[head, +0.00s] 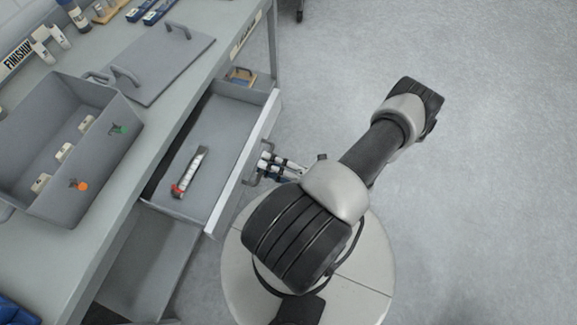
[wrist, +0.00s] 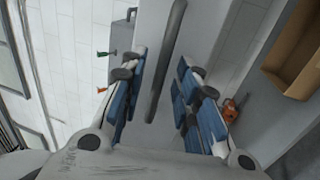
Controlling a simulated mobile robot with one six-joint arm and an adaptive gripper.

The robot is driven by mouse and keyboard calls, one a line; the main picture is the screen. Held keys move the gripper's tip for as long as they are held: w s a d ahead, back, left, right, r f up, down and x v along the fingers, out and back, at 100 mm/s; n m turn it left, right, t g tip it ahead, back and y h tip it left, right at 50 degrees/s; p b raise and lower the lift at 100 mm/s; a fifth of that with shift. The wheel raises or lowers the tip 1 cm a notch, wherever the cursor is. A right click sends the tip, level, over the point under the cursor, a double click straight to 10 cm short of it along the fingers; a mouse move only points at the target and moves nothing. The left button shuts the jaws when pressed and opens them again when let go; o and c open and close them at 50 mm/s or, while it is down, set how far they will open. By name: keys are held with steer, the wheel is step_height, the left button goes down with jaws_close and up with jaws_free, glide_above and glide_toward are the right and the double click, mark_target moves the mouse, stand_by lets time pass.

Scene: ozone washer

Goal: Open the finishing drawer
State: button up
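A grey drawer (head: 215,130) under the workbench stands well pulled out, and its inside shows in the head view. Its pale front panel (head: 243,165) faces my arm. A dark bar handle (head: 252,172) sits on that front, and it also shows in the wrist view (wrist: 166,60). My gripper (head: 268,164) is at the handle. In the wrist view its two blue-padded fingers (wrist: 160,95) are apart, with the handle bar between them and gaps visible beside it. A tool with a red end (head: 189,172) lies in the drawer. No label on the drawer front is readable.
A grey bin (head: 60,190) with green and orange pieces stands on the workbench (head: 150,105), beside a grey lid (head: 165,65). A tan tray (wrist: 298,50) shows in the wrist view. The floor at right is clear.

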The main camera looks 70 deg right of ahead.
steer(key=v, duration=1)
steer(key=shift+s, duration=0.25)
steer(key=shift+f, duration=0.1)
